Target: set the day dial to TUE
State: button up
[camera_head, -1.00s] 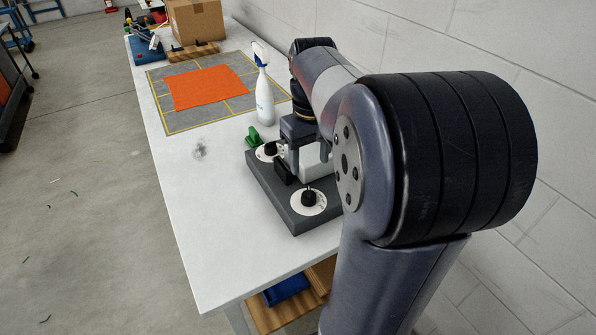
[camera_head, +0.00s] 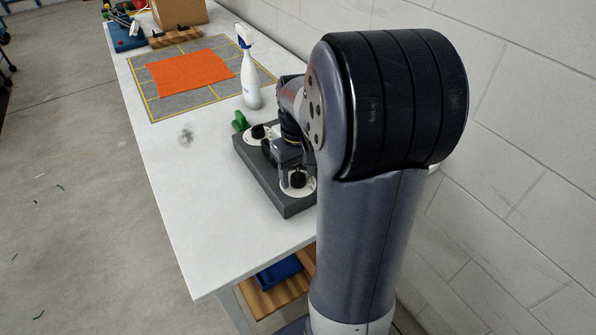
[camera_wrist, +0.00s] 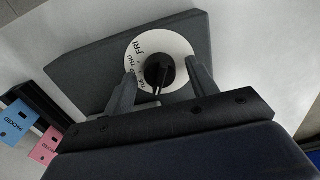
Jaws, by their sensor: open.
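The day dial (camera_wrist: 136,58) is a white disc with a black knob (camera_wrist: 159,71) at its centre, on a dark grey base. In the head view my gripper (camera_head: 297,178) is over the near dial (camera_head: 300,191) of the base (camera_head: 268,185). A second dial with a black knob (camera_head: 258,131) is at the base's far end.
A green object (camera_head: 240,121) is beside the base. A white spray bottle (camera_head: 250,80) and an orange cloth (camera_head: 190,73) on a grey mat (camera_head: 160,107) are farther back. Blue and pink PACKED tags (camera_wrist: 17,118) show at left. The table's front left (camera_head: 205,235) is clear.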

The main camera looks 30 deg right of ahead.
jog(key=shift+c, duration=0.3)
jog(key=c, duration=0.9)
jog(key=shift+m, duration=0.4)
jog(key=shift+m+p, duration=0.8)
jog(key=shift+m, duration=1.6)
jog(key=o, duration=1)
jog(key=shift+c, duration=0.2)
jog(key=shift+r, duration=0.1)
